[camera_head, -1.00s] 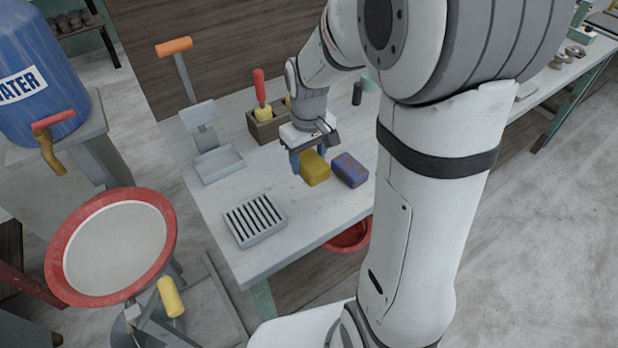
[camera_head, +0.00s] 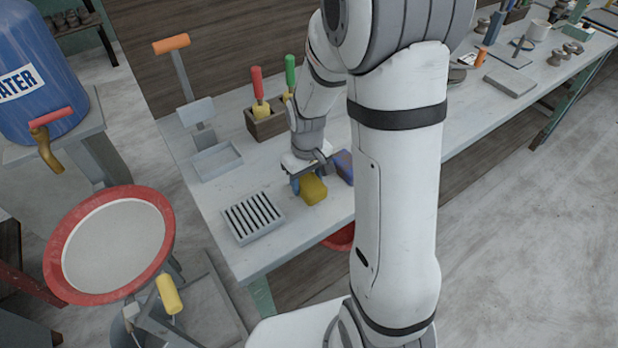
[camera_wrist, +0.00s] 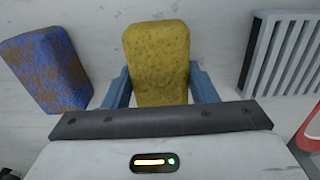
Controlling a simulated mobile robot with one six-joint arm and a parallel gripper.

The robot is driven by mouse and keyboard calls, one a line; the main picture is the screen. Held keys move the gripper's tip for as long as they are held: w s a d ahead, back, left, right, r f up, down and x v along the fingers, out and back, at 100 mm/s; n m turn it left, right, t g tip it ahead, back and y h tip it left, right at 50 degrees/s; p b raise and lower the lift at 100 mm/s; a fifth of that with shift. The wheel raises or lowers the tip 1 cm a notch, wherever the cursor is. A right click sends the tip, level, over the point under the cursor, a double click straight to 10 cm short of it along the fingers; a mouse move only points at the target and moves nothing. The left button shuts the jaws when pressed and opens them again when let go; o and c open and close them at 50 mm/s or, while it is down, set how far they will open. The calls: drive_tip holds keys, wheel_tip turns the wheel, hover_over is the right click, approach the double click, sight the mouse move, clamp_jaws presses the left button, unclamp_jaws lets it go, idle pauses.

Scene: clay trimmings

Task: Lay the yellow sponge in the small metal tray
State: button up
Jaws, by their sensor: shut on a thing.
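The yellow sponge (camera_head: 314,190) is between the blue fingers of my gripper (camera_wrist: 161,90), which is shut on it. In the wrist view the sponge (camera_wrist: 158,55) sticks out beyond the fingers. I cannot tell whether it is clear of the bench. A small shallow grey metal tray (camera_head: 233,171) stands empty on the bench, left of and behind my gripper, in the head view. It is not in the wrist view.
A blue, brown-speckled sponge (camera_wrist: 46,70) lies beside the yellow one, partly hidden in the head view (camera_head: 344,164). A slatted grey rack (camera_head: 254,218) is to the left near the front edge. A wooden holder (camera_head: 266,124) with red- and green-handled tools stands behind.

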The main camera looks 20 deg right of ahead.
sight(307, 179)
drive_tip(key=o, duration=0.9)
drive_tip(key=shift+w+r, duration=0.1)
drive_tip(key=shift+r, duration=0.45)
wheel_tip(307, 179, up, 11)
drive_tip(key=shift+s+d+r+m+t+p, duration=0.1)
drive_tip(key=shift+s+r+m+t, duration=0.65)
drive_tip(key=shift+s, duration=1.7)
drive_tip(key=shift+s+d+r+m+t+p, duration=0.15)
drive_tip(key=shift+s+r+m, duration=0.3)
drive_tip(key=shift+s+r, duration=1.35)
drive_tip(key=shift+s+d+r+m+t+p, duration=0.1)
drive_tip(key=shift+s+r+m+t, duration=0.3)
drive_tip(key=shift+s, duration=2.75)
drive_tip(key=shift+f, duration=0.15)
drive_tip(key=shift+c, duration=0.3)
